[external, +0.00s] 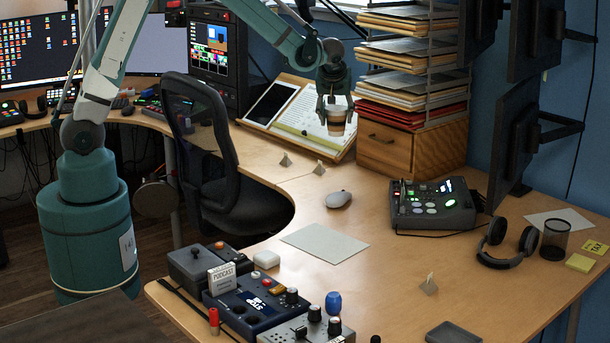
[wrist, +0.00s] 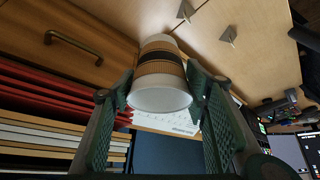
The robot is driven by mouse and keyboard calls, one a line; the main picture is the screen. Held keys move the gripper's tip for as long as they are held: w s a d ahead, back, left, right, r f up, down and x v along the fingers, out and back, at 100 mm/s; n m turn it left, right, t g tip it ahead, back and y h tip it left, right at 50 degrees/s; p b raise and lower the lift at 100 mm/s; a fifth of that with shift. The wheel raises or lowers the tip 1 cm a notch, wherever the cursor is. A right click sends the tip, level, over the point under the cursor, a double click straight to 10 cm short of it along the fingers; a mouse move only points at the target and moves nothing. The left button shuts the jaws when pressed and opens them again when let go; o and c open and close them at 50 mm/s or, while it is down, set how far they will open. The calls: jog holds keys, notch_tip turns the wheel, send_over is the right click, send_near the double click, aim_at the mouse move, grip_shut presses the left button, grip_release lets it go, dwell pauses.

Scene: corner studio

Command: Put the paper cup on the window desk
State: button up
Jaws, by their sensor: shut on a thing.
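My gripper (external: 336,102) is shut on the paper cup (external: 336,121), a white cup with a brown sleeve and a dark band. It holds the cup over the right end of the slanted document stand, beside the paper trays. In the wrist view the cup (wrist: 160,85) sits between the two green fingers of my gripper (wrist: 165,105), with its white end toward the camera. The curved wooden desk (external: 400,270) spreads below and in front. Which section is the window desk, I cannot tell for sure; a window edge shows at the top, behind the stand.
The document stand (external: 262,118) holds a tablet and papers. A wooden drawer box (external: 385,150) with stacked paper trays (external: 400,60) stands close to the right of the cup. A mouse (external: 338,199), a mixer (external: 432,205) and headphones (external: 507,243) lie on the desk. A chair (external: 225,160) stands left.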

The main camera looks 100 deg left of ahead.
jog(key=s+a+n+g, duration=0.1)
jog(key=s+a+n, duration=0.2)
jog(key=s+a, duration=0.95)
jog(key=s+a+n+g, duration=0.2)
jog(key=s+a, duration=0.7)
jog(key=s, duration=0.7)
jog(key=shift+s+f+p, duration=0.15)
jog(key=shift+f, duration=1.1)
jog(key=shift+s+f+p, duration=0.1)
jog(key=shift+f+p, duration=0.05)
jog(key=shift+f, duration=1.1)
notch_tip(320, 180, down, 6)
jog(key=b, duration=0.1)
jog(key=shift+f, duration=0.15)
jog(key=shift+f+b, duration=0.5)
jog(key=shift+f, duration=1.35)
jog(key=shift+f, duration=0.2)
